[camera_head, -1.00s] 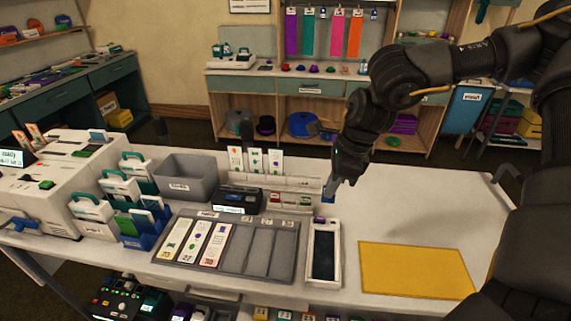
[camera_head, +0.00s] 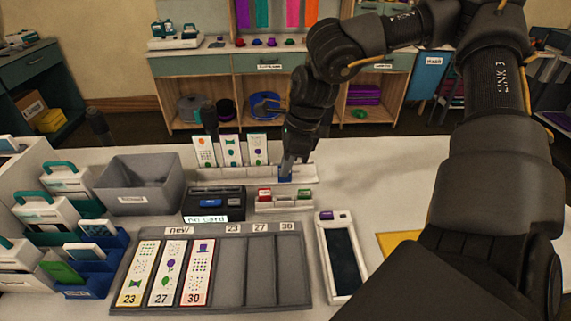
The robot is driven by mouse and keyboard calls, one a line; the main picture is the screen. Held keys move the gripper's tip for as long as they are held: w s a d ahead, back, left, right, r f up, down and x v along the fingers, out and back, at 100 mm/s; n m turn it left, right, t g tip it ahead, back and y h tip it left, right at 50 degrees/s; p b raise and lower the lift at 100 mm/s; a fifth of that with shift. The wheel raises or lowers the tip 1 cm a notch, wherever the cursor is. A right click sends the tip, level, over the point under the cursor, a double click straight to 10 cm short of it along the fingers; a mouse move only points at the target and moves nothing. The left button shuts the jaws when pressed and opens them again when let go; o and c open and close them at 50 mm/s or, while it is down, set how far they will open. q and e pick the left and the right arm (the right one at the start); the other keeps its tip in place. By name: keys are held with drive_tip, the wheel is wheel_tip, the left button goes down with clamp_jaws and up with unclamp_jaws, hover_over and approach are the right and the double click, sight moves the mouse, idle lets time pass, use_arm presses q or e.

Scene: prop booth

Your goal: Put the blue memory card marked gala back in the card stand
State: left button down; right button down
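The small white card stand (camera_head: 283,206) stands on the bench behind the tray. It has a red card (camera_head: 264,194) at its left and a green card (camera_head: 305,194) at its right. My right gripper (camera_head: 287,168) points down just behind the stand's middle. It appears shut on a small blue card (camera_head: 284,181), which shows at the fingertips between the red and green cards. I cannot tell whether the blue card touches the stand, and its marking is too small to read. My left gripper is out of view.
A black card reader (camera_head: 214,207) reading "no card" stands left of the stand. A grey tray (camera_head: 212,310) with numbered strips and a white tablet (camera_head: 341,255) lie in front. A white rail (camera_head: 216,177) holds upright strips behind.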

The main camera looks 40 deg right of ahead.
sight(286, 180)
drive_tip(key=shift+w+f, duration=0.1)
drive_tip(key=shift+f, duration=0.1)
drive_tip(key=shift+s+f+b, duration=0.3)
drive_tip(key=shift+f+b, duration=0.15)
drive_tip(key=shift+f, duration=0.2)
drive_tip(key=shift+d+b+x, duration=0.25)
drive_tip(key=shift+b+x, duration=0.25)
drive_tip(key=shift+x, duration=0.7)
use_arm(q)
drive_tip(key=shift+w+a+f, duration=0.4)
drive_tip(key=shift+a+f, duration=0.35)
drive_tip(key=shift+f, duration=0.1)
use_arm(e)
drive_tip(key=shift+s+f, duration=0.1)
drive_tip(key=shift+f, duration=0.15)
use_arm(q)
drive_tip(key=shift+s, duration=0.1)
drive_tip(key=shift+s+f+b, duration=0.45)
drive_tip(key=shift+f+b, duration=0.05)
use_arm(e)
drive_tip(key=shift+a, duration=0.1)
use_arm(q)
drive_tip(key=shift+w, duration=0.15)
